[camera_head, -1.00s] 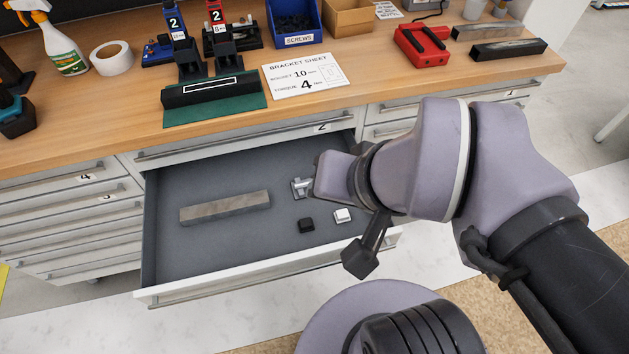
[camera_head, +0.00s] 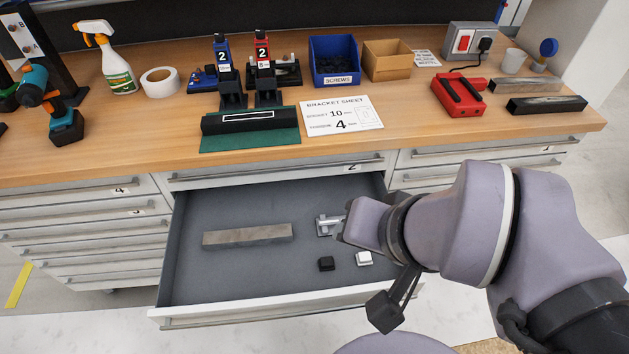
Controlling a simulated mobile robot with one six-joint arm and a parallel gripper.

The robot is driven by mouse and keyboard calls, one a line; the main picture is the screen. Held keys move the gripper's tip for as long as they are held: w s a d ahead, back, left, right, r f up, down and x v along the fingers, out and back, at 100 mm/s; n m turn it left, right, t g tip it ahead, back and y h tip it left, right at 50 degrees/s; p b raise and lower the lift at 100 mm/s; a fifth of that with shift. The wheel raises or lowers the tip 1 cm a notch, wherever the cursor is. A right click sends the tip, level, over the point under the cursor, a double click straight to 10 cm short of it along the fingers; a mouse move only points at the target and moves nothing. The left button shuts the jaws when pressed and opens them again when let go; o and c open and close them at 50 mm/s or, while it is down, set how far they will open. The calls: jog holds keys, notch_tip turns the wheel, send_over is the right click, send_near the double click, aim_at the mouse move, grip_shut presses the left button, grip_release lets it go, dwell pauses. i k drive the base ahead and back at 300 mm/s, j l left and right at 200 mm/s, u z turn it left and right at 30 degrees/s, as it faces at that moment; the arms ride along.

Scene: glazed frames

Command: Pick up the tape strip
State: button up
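I see nothing that is plainly a loose tape strip. A flat yellow strip (camera_head: 18,285) lies on the floor at the far left, beside the drawer cabinet, and it may be tape. A white tape roll (camera_head: 161,82) stands on the bench. My gripper (camera_head: 341,232) is over the open drawer (camera_head: 200,277), at its right part. A small silver metal piece (camera_head: 325,225) shows right at its tip; I cannot tell whether it touches. The wrist hides most of the fingers, so their opening does not show.
The drawer holds a long grey bar (camera_head: 247,236), a black block (camera_head: 326,264) and a white block (camera_head: 364,259). On the bench are a spray bottle (camera_head: 118,72), a drill (camera_head: 50,100), a bracket sheet (camera_head: 342,115), a screws bin (camera_head: 335,62) and a red device (camera_head: 459,95).

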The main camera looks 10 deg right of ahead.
aim_at(334, 221)
jog(key=l+u, duration=0.9)
jog(key=l, duration=0.15)
jog(key=k+l+u, duration=0.2)
jog(key=l+u, duration=0.25)
jog(key=k+l+u, duration=0.2)
jog(key=l+u, duration=0.25)
jog(key=i+u, duration=0.1)
jog(key=i, duration=0.4)
